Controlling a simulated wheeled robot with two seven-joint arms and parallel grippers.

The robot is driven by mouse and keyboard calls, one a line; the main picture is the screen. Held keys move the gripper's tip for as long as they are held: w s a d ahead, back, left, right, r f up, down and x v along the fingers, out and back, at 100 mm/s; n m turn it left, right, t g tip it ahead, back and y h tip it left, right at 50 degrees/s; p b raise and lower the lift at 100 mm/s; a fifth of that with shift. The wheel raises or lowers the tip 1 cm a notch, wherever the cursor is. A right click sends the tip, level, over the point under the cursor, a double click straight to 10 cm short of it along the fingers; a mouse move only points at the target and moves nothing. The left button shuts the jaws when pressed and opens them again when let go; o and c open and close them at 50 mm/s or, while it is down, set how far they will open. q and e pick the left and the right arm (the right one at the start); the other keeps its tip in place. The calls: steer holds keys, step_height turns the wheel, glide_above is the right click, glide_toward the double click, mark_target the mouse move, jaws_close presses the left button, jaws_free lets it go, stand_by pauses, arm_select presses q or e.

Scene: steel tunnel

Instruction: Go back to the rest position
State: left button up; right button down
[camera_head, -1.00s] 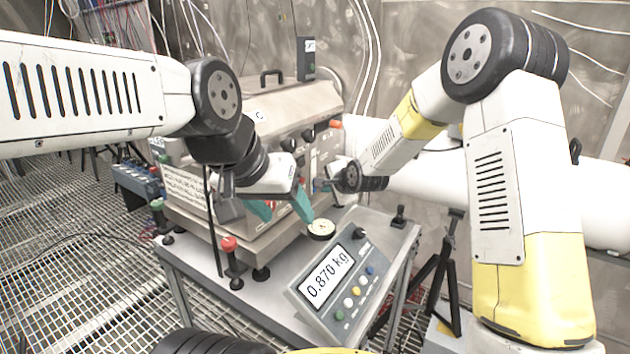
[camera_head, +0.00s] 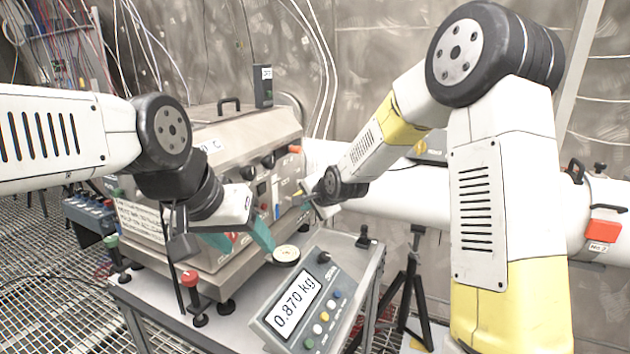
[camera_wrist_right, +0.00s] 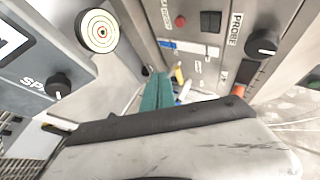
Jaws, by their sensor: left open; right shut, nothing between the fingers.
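My left gripper (camera_head: 246,246) is in front of the steel machine, its teal fingers spread apart and nothing seen between them. One finger is close to the small round disc (camera_head: 286,254) beside the scale; I cannot tell if they touch. My right gripper (camera_head: 303,203) is near the machine's front panel, at its right end, mostly hidden behind its own wrist in the head view. In the right wrist view its teal fingers (camera_wrist_right: 156,92) are together and empty, with the panel's switches behind them.
The steel machine (camera_head: 235,135) stands on a metal table (camera_head: 160,305). The scale (camera_head: 300,308) at the front reads 0.870 kg. A red-knobbed post (camera_head: 191,290) stands left of it, a black tripod (camera_head: 412,285) right. A white pipe (camera_head: 400,200) runs behind my right arm.

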steer(key=s+d+r+n+h, duration=0.1)
steer(key=s+d+r+n, duration=0.2)
steer(key=s+d+r, duration=0.5)
steer(key=s+d+n+g, duration=0.1)
steer(key=s+d, duration=0.3)
steer(key=s, duration=0.4)
steer(key=s+d+r+n+g+h, duration=0.1)
steer(key=s+d+n, duration=0.2)
steer(key=s, duration=0.6)
steer(key=s+d+r+n+g+h, duration=0.1)
steer(key=s+d+n, duration=0.1)
steer(key=s+d, duration=0.4)
steer(key=s, duration=0.2)
steer(key=shift+s+d+r, duration=0.25)
steer(key=shift+s, duration=0.1)
